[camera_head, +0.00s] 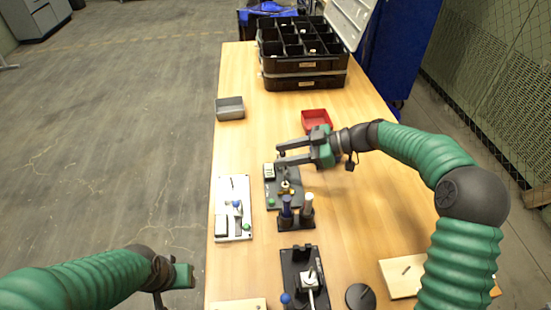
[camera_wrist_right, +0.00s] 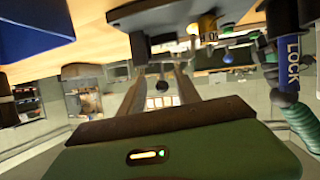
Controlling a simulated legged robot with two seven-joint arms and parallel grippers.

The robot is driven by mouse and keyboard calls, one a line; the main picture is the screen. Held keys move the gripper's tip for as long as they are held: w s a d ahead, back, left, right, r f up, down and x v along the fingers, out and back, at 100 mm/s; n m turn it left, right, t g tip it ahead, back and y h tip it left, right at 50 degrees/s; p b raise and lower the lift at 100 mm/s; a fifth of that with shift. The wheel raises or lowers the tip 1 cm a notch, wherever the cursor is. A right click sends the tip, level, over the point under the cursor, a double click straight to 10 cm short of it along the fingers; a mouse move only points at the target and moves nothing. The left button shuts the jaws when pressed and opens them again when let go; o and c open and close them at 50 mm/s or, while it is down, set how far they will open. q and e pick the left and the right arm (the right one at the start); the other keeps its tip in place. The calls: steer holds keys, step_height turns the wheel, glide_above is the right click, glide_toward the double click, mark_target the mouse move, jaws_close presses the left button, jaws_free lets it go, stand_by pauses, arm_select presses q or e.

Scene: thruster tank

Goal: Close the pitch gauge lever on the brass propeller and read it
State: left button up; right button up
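The brass propeller (camera_head: 286,187) sits on a dark grey gauge fixture (camera_head: 272,203) near the table's middle. A yellow brass part of it shows in the right wrist view (camera_wrist_right: 207,24), where the picture is upside down. My right gripper (camera_head: 280,155) is above the fixture's far end, fingers pointing left. Its two fingers are apart. A dark round knob on a stem (camera_wrist_right: 162,87) appears between the fingers in the right wrist view, with gaps on both sides; I take it to be the lever's end. My left gripper (camera_head: 182,277) is off the table's left edge, its fingers unclear.
A stand with blue and white handled tools (camera_head: 296,224) is just nearer than the fixture; one reads LOCK (camera_wrist_right: 292,50). A white panel (camera_head: 220,190) lies left. A red bin (camera_head: 317,118), grey bin (camera_head: 230,112) and black divided crate (camera_head: 300,85) are farther back.

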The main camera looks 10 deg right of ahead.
mark_target(280, 155)
steer(key=x, duration=0.4)
steer(key=shift+a+r, duration=0.1)
steer(key=shift+a, duration=0.35)
steer(key=shift+d, duration=0.75)
steer(key=shift+c, duration=1.3)
steer(key=shift+s+a, duration=0.1)
steer(key=shift+a, duration=0.3)
jaws_close()
steer(key=shift+d, duration=0.1)
